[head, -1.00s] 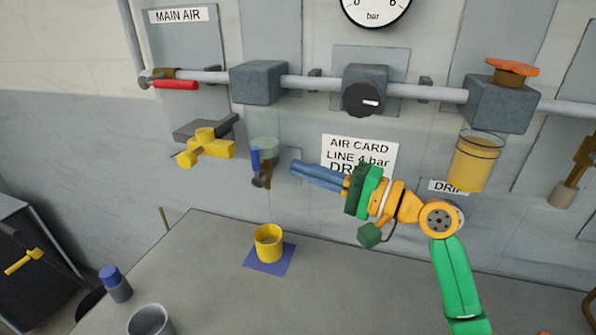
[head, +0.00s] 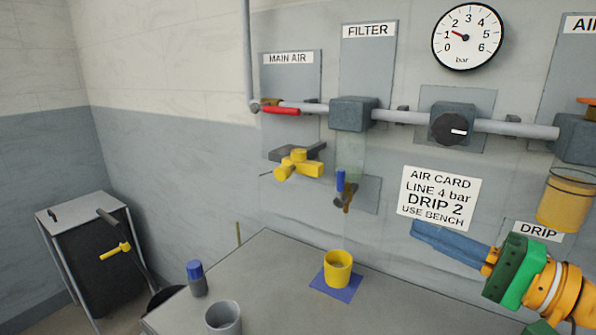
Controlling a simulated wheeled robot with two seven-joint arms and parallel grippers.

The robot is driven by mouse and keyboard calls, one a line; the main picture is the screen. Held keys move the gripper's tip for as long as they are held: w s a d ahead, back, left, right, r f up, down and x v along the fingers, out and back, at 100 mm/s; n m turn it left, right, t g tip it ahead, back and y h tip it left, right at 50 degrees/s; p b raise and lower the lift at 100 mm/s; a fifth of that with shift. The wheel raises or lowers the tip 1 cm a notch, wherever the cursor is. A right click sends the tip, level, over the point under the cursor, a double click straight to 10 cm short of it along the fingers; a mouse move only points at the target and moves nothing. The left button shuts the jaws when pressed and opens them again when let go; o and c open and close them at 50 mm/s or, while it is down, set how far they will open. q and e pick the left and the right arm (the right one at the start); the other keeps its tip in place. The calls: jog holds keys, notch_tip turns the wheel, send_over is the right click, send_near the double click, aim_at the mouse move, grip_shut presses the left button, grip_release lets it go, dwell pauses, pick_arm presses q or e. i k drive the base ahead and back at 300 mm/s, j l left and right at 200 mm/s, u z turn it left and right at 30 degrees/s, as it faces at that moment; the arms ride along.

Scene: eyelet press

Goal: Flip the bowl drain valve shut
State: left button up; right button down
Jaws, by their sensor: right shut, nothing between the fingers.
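The bowl drain valve sits under the clear filter bowl (head: 350,150). Its blue lever (head: 340,180) stands upright beside the small brass-brown valve body (head: 347,199). A faint thin line runs from the valve down to the yellow cup (head: 338,268) on a blue mat (head: 330,289). My right gripper (head: 416,231) has its blue fingers together and empty. It points left, to the right of and a little below the valve, clear of it, in front of the lower part of the air card. My left gripper is not in view.
The grey bench (head: 265,270) lies below, with a grey cup (head: 223,317) and a blue-capped bottle (head: 197,279) at its left. The air card (head: 438,198) hangs to the right.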

aim_at(339, 202)
jog(key=k+j, duration=0.4)
jog(key=k, duration=0.15)
jog(key=k+j, duration=0.35)
jog(key=k, duration=0.2)
